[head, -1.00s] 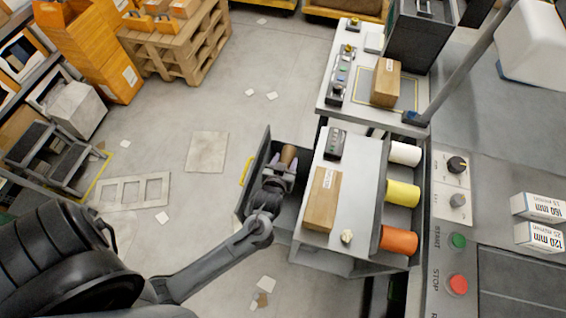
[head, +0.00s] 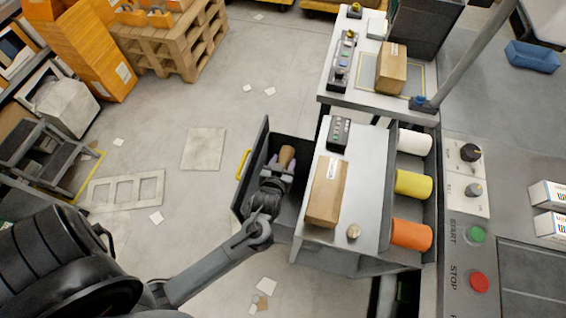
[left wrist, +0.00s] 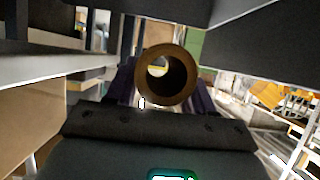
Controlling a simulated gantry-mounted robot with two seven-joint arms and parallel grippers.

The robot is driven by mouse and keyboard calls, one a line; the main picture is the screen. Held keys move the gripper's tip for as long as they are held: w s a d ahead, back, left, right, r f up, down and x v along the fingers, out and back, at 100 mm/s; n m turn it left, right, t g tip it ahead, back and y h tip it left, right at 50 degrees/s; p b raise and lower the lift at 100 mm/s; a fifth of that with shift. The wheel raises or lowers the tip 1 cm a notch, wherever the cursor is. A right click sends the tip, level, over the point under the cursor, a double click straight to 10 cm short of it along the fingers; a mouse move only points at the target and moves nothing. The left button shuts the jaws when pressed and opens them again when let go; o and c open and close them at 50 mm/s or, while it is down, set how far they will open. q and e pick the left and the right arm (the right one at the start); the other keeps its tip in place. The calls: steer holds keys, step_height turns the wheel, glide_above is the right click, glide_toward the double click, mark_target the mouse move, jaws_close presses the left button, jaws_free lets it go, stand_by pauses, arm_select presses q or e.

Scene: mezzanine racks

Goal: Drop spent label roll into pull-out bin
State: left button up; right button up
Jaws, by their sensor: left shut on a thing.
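The spent label roll is a brown cardboard core (head: 286,157). In the left wrist view the core (left wrist: 167,76) shows its hollow end towards the camera. My left gripper (head: 277,171) is shut on it and holds it over the open pull-out bin. The pull-out bin (head: 250,176) is a dark grey drawer with a yellow handle, pulled out on the left side of the workstation. The arm and gripper hide part of its inside. My right gripper is not in view.
The workstation top (head: 362,190) borders the bin on the right and carries a cardboard box (head: 326,191), a keypad (head: 339,133) and a knob (head: 353,231). White, yellow and orange rolls sit at its right side. Open floor lies left of the bin.

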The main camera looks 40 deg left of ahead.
arm_select(q)
steer(key=o, duration=1.1)
steer(key=shift+r, duration=0.1)
steer(key=p+v, duration=0.2)
steer(key=v, duration=0.8)
steer(key=shift+s+p, duration=0.3)
steer(key=shift+s, duration=0.05)
steer(key=shift+d+r, duration=0.1)
steer(key=shift+d, duration=0.05)
